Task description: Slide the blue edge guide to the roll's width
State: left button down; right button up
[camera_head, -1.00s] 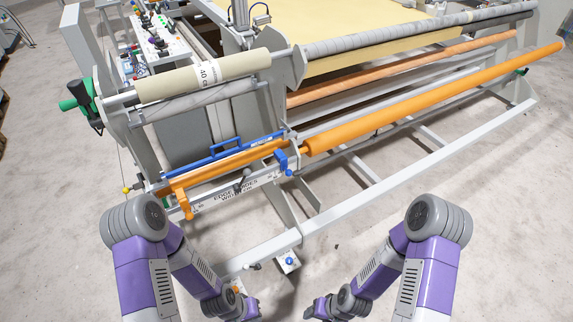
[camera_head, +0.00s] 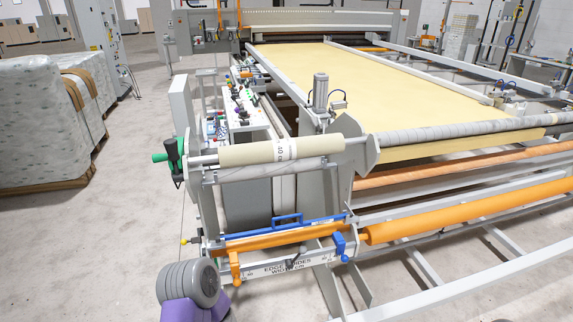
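The blue edge guide (camera_head: 341,246) sits near the right end of a pale scale rail (camera_head: 262,270) lettered with edge guides and width in cm. An orange edge guide (camera_head: 234,268) sits near the rail's left end. A black clamp lever (camera_head: 295,257) stands between them. The cream roll (camera_head: 250,154) lies level above, on a bar between two end plates. A label (camera_head: 284,149) on it seems to read 40, with the unit hard to make out. Only a purple and grey part of my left arm shows at the bottom. Neither gripper is in view.
A blue bar with a handle (camera_head: 287,222) lies just above the rail, beside an orange roller. A long orange roller (camera_head: 450,214) runs off to the right. Wrapped pallets (camera_head: 40,125) stand far left, with clear floor between.

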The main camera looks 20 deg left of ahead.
aim_at(338, 239)
jog(key=z, duration=1.65)
jog(key=i, duration=0.65)
jog(key=u, duration=2.6)
